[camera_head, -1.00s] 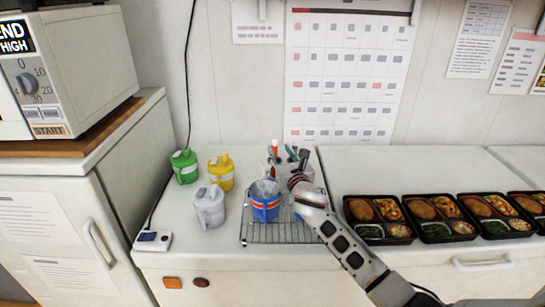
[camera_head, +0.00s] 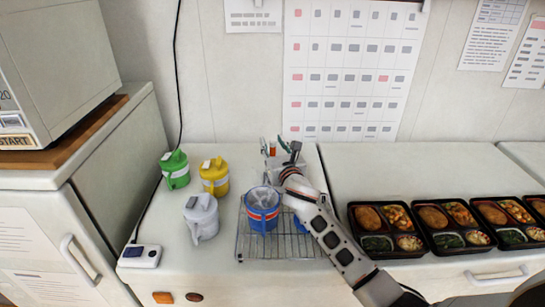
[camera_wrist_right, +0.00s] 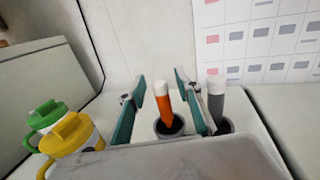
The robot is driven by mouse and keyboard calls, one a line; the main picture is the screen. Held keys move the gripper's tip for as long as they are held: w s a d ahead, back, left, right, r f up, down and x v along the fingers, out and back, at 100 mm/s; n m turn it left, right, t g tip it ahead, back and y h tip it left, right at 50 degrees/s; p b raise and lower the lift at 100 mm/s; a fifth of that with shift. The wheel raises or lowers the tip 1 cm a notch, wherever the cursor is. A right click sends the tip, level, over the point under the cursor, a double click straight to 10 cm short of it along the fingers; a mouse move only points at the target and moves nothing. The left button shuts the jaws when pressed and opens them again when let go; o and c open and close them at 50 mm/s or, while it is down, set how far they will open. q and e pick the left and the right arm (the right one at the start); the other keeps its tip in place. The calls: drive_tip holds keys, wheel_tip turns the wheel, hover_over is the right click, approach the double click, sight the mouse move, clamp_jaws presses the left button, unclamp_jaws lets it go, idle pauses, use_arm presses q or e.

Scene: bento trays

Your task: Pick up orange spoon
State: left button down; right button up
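The orange spoon (camera_wrist_right: 166,108) stands upright in a dark round opening of a holder, only its white-tipped orange handle showing. It also shows in the head view (camera_head: 272,149), small, at the back of the counter. My right gripper (camera_wrist_right: 160,76) is open, its two teal-padded fingers apart on either side of the orange handle with gaps to both. In the head view, the right gripper (camera_head: 274,144) is at the holder, coming from the lower right. The spoon's lower end is hidden. My left gripper is not in view.
A grey-handled utensil (camera_wrist_right: 216,100) stands just right of the right finger. A blue-red container (camera_head: 263,218) sits on a wire rack (camera_head: 252,247) in front. Green (camera_head: 175,168), yellow (camera_head: 215,176) and white (camera_head: 201,213) jugs stand left. Bento trays (camera_head: 382,252) line the right.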

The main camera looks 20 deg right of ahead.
drive_tip(key=shift+w, duration=0.15)
drive_tip(key=shift+r, duration=0.1)
drive_tip(key=shift+s, duration=0.25)
drive_tip(key=c, duration=0.5)
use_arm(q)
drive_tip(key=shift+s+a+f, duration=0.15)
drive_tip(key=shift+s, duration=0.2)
use_arm(e)
clamp_jaws()
drive_tip(key=shift+r, duration=0.1)
